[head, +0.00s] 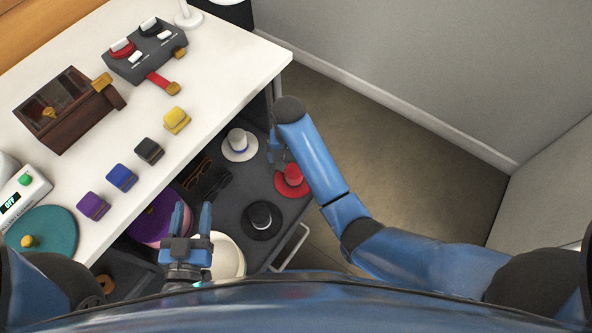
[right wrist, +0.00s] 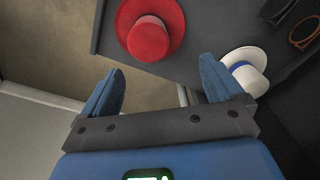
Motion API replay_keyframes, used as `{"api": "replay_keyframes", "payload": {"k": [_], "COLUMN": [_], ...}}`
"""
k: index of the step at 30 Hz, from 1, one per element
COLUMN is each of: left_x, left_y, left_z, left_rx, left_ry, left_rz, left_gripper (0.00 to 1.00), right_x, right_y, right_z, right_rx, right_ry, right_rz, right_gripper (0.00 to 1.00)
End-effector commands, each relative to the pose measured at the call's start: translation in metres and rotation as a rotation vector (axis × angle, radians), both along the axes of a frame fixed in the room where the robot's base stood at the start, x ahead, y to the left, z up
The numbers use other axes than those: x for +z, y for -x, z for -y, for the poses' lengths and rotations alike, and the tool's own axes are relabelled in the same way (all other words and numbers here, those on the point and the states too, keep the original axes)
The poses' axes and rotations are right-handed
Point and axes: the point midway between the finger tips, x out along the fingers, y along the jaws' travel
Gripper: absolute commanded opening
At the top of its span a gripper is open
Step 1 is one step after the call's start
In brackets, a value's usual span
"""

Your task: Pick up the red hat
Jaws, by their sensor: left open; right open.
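The red hat (head: 292,184) lies brim down in an open dark drawer (head: 228,198), near the drawer's right side. My right forearm hides part of it in the head view. In the right wrist view the whole red hat (right wrist: 150,38) shows beyond the fingertips, crown facing the camera. My right gripper (right wrist: 160,76) is open and empty, apart from the hat; in the head view it is mostly covered by its own arm. My left gripper (head: 191,216) is open and empty over the drawer's near left part, by a purple hat and a cream hat.
The drawer also holds a white hat with a blue band (head: 239,145), a black hat (head: 262,219), a purple hat (head: 155,225), a cream hat (head: 228,262) and glasses (head: 197,174). A white tabletop (head: 225,80) overhangs at left. Open floor (head: 420,170) lies right.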

Motion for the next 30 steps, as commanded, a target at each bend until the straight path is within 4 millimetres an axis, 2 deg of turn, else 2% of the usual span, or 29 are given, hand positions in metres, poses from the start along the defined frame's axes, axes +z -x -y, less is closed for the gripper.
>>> {"api": "replay_keyframes", "payload": {"k": [5,13,23,30], "left_x": [-0.004,-0.017,-0.022,-0.038], "left_y": [0.0,0.0,0.0,0.0], "left_z": [0.0,0.0,0.0,0.0], "left_rx": [0.0,0.0,0.0,0.0], "left_ry": [0.0,0.0,0.0,0.0], "left_rz": [-0.001,-0.001,-0.001,0.0], "left_gripper": [0.52,0.52,0.52,0.52], "right_x": [-0.01,-0.046,-0.062,-0.09], "right_y": [0.012,0.01,0.009,0.003], "right_z": [0.007,0.007,0.009,0.016], "right_rx": [-0.031,-0.037,-0.036,-0.037], "right_ry": [0.03,0.028,0.026,0.027], "right_rz": [-0.057,-0.053,-0.05,-0.052], "right_gripper": [0.94,0.94,0.94,0.94]}}
